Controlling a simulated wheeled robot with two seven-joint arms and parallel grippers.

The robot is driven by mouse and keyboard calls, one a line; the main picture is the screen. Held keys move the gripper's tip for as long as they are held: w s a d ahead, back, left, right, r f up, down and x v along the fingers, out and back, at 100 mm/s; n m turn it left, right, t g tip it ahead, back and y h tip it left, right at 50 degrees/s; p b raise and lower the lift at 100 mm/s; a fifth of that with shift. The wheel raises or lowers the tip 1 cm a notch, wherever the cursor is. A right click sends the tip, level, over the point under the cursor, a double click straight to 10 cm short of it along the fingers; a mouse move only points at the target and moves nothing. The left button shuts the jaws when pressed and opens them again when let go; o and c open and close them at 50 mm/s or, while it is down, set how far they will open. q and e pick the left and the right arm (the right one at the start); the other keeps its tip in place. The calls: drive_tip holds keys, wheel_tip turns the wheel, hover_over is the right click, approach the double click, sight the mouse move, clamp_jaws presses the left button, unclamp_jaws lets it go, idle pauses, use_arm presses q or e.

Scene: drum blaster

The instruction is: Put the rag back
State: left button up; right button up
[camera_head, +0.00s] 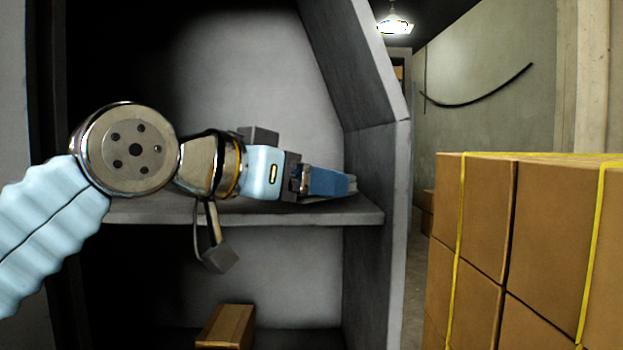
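A blue rag (327,183) is at the right end of the shelf board (362,211), close to the side wall of the shelf unit. My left arm reaches in from the left, and my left gripper (302,178) is right at the rag's left end. The fingers are small and partly hidden, so I cannot tell whether they are shut on the rag or only touch it. I also cannot tell whether the rag rests on the board or is just above it. My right gripper is not in view.
The shelf's grey side wall (376,165) stands just right of the rag. A cardboard box (227,326) is on the lower level. Large strapped cartons (530,250) fill the right foreground. A narrow passage lies between shelf and cartons, under a lit ceiling lamp (394,27).

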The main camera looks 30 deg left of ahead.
use_arm(q)
drive_tip(key=w, duration=0.2)
drive_tip(key=w+a, duration=0.1)
drive_tip(key=w, duration=0.1)
drive_tip(key=shift+a+p, duration=0.15)
drive_tip(key=shift+p, duration=0.15)
drive_tip(key=shift+f, duration=0.35)
drive_tip(key=shift+s, duration=0.15)
drive_tip(key=shift+f+b, duration=0.25)
drive_tip(key=shift+b, duration=0.05)
drive_tip(key=o, duration=1)
drive_tip(key=shift+r, duration=0.1)
drive_tip(key=shift+r, duration=0.1)
drive_tip(key=shift+r+p, duration=0.2)
drive_tip(key=shift+p, duration=0.15)
drive_tip(key=b+v, duration=0.1)
drive_tip(key=v, duration=1.1)
